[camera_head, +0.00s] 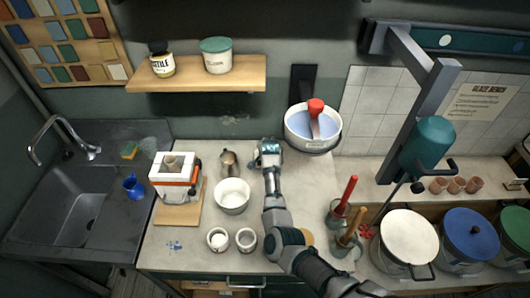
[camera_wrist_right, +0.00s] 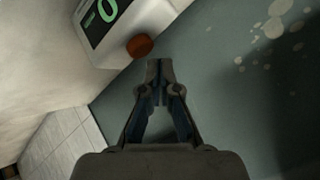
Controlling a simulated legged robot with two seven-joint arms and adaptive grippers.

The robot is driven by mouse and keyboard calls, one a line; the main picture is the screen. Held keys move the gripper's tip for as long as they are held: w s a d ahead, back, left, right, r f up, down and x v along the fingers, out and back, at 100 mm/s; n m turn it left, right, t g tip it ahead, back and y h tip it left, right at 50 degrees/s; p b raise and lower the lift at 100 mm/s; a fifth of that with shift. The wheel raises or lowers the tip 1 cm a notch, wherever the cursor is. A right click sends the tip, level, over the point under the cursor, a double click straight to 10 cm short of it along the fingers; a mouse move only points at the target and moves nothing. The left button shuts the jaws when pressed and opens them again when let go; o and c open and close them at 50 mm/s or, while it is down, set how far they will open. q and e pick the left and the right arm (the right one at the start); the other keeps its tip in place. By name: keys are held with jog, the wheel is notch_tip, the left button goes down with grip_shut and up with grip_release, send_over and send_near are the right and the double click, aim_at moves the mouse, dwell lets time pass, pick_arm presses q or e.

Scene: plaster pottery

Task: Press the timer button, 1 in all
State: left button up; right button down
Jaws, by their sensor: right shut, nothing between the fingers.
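The timer (camera_wrist_right: 103,22) shows in the right wrist view as a pale box with a dark screen and a green digit, partly cut off at the top. Its round orange-red button (camera_wrist_right: 140,46) is just above and left of my right fingertips (camera_wrist_right: 158,66). A small gap shows in the picture; I cannot tell the depth between them. My right gripper is shut and empty. In the head view my right gripper (camera_head: 268,150) is over the back of the counter, and I cannot make out the timer there. My left gripper is not in view.
On the counter (camera_head: 190,258), a metal jug (camera_head: 229,162) and a white bowl (camera_head: 232,196) stand left of my right arm. A white bucket (camera_head: 313,128) with a red-handled tool stands to its right. Cups and tool pots stand nearer the front. A shelf (camera_head: 200,78) is above.

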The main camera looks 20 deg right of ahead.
jog(key=shift+s+f, duration=0.1)
jog(key=shift+f, duration=0.2)
jog(key=shift+f, duration=0.5)
dwell(0.6)
jog(key=shift+r, duration=0.1)
jog(key=shift+r+p, duration=0.75)
jog(key=shift+p, duration=0.05)
notch_tip(320, 180, up, 5)
jog(key=p, duration=0.5)
jog(key=shift+r, duration=0.1)
dwell(0.8)
